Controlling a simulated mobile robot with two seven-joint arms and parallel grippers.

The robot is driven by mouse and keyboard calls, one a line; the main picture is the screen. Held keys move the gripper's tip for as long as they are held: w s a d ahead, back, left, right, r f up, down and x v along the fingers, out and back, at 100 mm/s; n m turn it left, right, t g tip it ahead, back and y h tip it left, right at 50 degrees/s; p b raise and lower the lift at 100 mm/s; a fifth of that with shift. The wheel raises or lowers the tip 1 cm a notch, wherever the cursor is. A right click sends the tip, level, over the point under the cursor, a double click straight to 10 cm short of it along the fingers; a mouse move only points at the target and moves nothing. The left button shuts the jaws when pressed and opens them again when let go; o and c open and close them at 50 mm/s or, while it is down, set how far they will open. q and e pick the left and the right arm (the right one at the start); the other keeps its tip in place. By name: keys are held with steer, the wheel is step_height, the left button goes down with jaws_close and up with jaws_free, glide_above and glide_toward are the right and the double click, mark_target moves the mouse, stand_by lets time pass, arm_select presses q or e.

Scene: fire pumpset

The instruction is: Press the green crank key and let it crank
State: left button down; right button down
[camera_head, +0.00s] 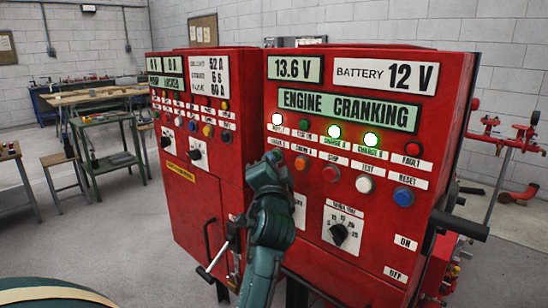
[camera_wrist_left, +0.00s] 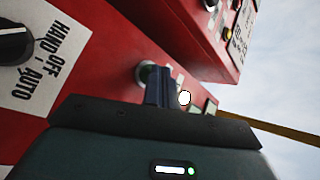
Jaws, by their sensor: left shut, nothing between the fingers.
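The red controller panel (camera_head: 370,235) fills the middle right, with its display (camera_head: 345,107) reading ENGINE CRANKING. My left gripper (camera_head: 276,157) is shut and empty, at the left end of the panel's button row, and hides the key there in the head view. In the left wrist view my shut fingertips (camera_wrist_left: 155,84) are at a round green key (camera_wrist_left: 147,72) with a pale ring. They look in contact with it; how far it is pressed in I cannot tell. My right gripper is out of view.
Red, white and blue buttons continue the row, the nearest being the red stop button (camera_head: 331,173). A rotary selector (camera_head: 339,234) sits below. A second red cabinet (camera_head: 190,150) stands to the left. A black bar (camera_head: 460,226) sticks out at the right.

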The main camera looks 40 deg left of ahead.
arm_select(q)
steer(key=shift+s, duration=0.15)
steer(key=shift+s+p, duration=0.4)
steer(key=shift+s, duration=0.3)
steer(key=s, duration=0.1)
steer(key=s+p, duration=0.1)
steer(key=s, duration=0.3)
steer(key=shift+a+p, duration=0.25)
steer(key=shift+p, duration=0.1)
stand_by(0.5)
